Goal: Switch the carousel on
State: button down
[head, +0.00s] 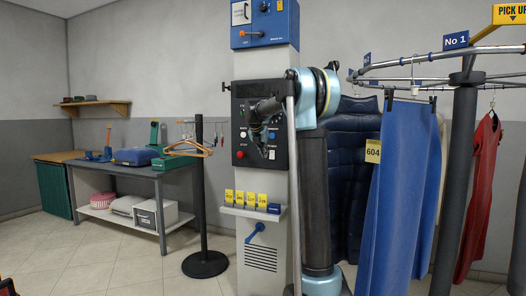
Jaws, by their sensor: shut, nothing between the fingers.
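The carousel (410,79) is a curved metal rail at the right with garments hanging from it. A grey column in the middle bears a black control panel (237,110). A pale button (243,133) sits on the panel's left side, with a red button (241,154) below it. Small labelled controls sit at the panel's lower right, too small to read surely. My gripper (267,150) is shut and empty in front of the panel's right half. It and my arm hide part of the panel. I cannot tell whether it touches a control.
A blue box (264,22) with a handle tops the column. Yellow tags (240,198) stand on a small ledge below the panel. A black post (203,263) stands left of the column, before a grey table (180,171). Blue trousers (400,190) hang close right of my arm.

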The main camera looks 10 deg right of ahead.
aim_at(270, 157)
jog(key=shift+w+d+f, duration=0.55)
jog(key=shift+w+f, duration=0.15)
jog(key=shift+w, duration=0.3)
jog(key=shift+w+d+f, duration=0.5)
jog(key=shift+w+f, duration=0.25)
jog(key=shift+w, duration=0.3)
jog(key=shift+w+d+f, duration=0.55)
jog(key=shift+w+f, duration=0.15)
jog(key=shift+w, duration=0.3)
jog(key=shift+w+d+f, duration=0.1)
jog(key=shift+w+d, duration=0.1)
